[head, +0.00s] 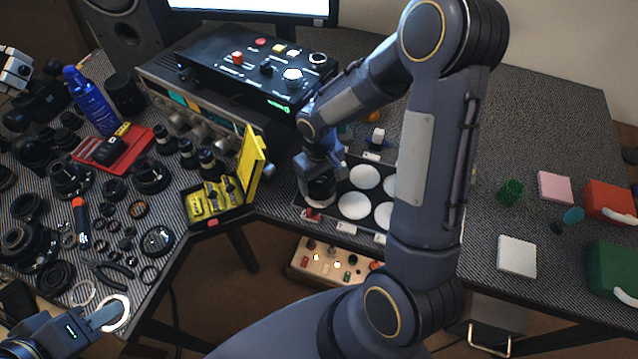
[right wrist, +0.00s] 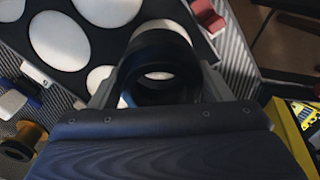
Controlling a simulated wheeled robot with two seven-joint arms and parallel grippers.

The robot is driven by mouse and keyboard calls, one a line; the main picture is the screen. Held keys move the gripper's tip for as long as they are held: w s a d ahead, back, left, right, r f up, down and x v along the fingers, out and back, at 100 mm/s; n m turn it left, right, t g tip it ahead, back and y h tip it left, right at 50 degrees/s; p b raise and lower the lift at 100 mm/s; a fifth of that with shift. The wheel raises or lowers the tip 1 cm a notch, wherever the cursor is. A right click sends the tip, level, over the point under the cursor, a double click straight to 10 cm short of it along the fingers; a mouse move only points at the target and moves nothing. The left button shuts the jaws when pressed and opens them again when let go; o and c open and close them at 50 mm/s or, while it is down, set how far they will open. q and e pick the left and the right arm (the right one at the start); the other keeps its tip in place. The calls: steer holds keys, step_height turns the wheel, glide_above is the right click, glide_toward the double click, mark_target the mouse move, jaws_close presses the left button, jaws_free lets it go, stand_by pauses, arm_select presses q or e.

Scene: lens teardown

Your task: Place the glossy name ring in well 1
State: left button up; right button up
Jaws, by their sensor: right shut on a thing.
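The glossy name ring appears as a black ring (right wrist: 158,44) between the fingers of my right gripper (right wrist: 158,92) in the right wrist view. In the head view my right gripper (head: 320,180) holds this dark ring (head: 320,191) at the left end of a black tray (head: 335,190) with several round white wells. Part of a white well shows through the ring's opening. I cannot tell whether the ring touches the tray. No well numbers are legible. My left gripper (head: 103,318) is at the lower left over a bright white ring on the table; its jaws are unclear.
A red block (head: 312,215) and white tags (head: 346,228) line the tray's front edge. An open yellow case (head: 215,200) stands left of the tray. Several dark lens parts crowd the left table. A control box (head: 270,70) stands behind.

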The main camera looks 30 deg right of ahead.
mark_target(319, 186)
steer(key=shift+f, duration=1.4)
steer(key=shift+f+b, duration=0.2)
steer(key=shift+b, duration=0.1)
steer(key=o, duration=1)
steer(key=shift+r, duration=0.2)
